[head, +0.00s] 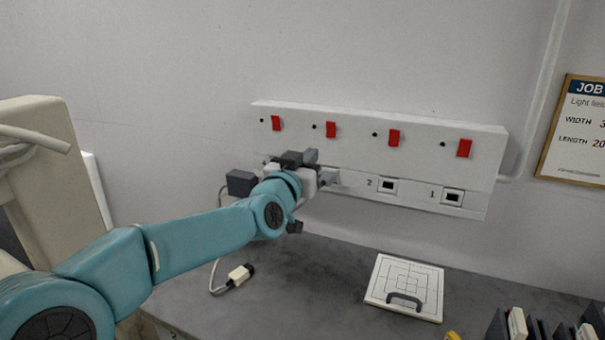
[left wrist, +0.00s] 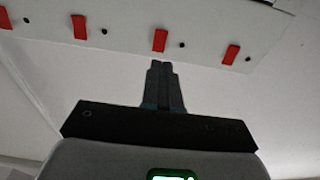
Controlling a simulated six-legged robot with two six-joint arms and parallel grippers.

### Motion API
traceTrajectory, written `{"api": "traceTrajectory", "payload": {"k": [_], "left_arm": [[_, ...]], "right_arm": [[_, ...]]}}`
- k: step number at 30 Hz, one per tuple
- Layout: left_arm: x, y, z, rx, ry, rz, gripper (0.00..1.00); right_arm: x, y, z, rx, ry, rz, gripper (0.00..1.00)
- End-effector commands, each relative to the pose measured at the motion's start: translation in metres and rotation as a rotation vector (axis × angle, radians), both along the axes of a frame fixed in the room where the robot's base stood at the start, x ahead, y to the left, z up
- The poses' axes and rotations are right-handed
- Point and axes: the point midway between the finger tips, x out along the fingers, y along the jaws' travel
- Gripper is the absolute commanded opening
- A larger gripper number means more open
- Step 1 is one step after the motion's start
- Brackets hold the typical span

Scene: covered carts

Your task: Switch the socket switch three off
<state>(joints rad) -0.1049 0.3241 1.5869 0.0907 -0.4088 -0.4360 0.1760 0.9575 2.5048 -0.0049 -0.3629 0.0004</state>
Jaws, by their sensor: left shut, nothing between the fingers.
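A white socket panel on the wall (head: 290,110) carries a row of red switches, each with a small dark dot beside it. My left gripper (head: 311,156) is shut and empty, just below switch three. In the left wrist view the closed fingertips (left wrist: 161,66) point at switch three (left wrist: 160,41), with a small gap between them in the picture. My right gripper is not in view.
A dark plug (head: 240,183) is at the panel's left end. A loose cable end (head: 238,276) lies on the grey worktop (head: 320,280). A white board with a handle (head: 426,281) lies to the right, and a job sign (head: 575,130) hangs on the wall.

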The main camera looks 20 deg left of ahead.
Motion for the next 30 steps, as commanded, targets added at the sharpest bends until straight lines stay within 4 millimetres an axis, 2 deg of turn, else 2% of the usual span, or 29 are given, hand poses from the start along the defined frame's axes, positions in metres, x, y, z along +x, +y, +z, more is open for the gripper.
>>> {"api": "traceTrajectory", "payload": {"k": [3, 8, 30], "left_arm": [[-0.018, 0.001, -0.002, 0.001, -0.001, 0.0, 0.0], [-0.029, 0.001, -0.003, 0.0, 0.0, 0.001, 0.0], [-0.034, 0.001, -0.003, 0.0, 0.0, 0.001, 0.0]], "right_arm": [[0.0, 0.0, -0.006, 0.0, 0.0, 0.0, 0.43], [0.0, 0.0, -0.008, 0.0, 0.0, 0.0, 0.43], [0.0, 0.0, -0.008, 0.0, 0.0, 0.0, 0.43]]}}
